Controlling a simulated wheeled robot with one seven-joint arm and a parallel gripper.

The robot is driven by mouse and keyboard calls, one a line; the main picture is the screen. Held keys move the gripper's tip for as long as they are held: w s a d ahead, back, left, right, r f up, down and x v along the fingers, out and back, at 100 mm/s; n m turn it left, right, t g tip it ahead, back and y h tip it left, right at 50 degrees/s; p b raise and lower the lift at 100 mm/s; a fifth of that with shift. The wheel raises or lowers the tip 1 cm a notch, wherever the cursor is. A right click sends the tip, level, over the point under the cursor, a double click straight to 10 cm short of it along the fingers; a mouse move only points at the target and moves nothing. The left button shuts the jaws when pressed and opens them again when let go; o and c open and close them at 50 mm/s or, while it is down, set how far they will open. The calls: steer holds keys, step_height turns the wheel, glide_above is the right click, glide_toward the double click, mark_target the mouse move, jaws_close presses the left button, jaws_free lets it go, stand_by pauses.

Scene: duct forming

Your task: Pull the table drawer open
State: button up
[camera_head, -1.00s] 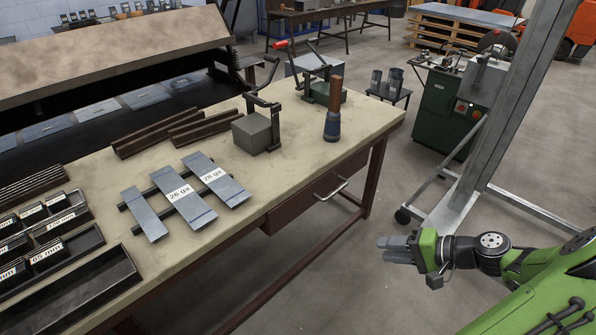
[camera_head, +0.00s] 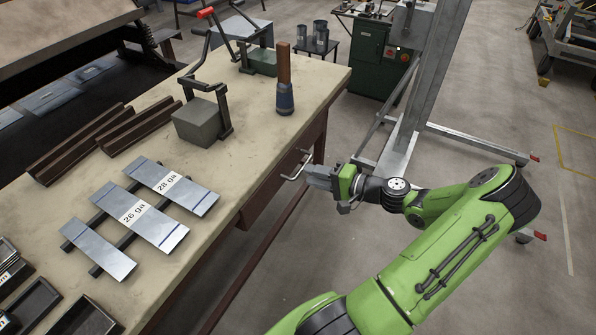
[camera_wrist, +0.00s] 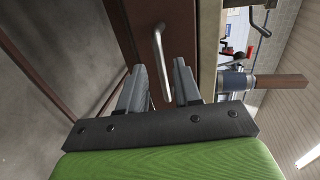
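The table drawer (camera_head: 266,196) is a brown front under the tabletop edge, and it looks shut. Its silver bar handle (camera_head: 297,165) sticks out from the front. My gripper (camera_head: 312,174) is just in front of the handle in the head view. In the wrist view my gripper (camera_wrist: 166,83) has its two grey fingers apart, one on each side of the handle (camera_wrist: 160,60). The handle's bar lies in the gap, and I see no clear contact with either finger. The table (camera_head: 250,125) has a beige top and brown legs.
On the tabletop are a mallet (camera_head: 285,95), a grey block in a clamp tool (camera_head: 197,122) and labelled metal strips (camera_head: 150,215). A grey metal post (camera_head: 425,75) on a wheeled base stands right of the table, near my arm. Floor in front of the drawer is clear.

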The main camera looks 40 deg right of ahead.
mark_target(299, 171)
steer(key=x, duration=0.5)
steer(key=shift+w, duration=0.1)
steer(key=shift+c, duration=0.3)
jaws_close()
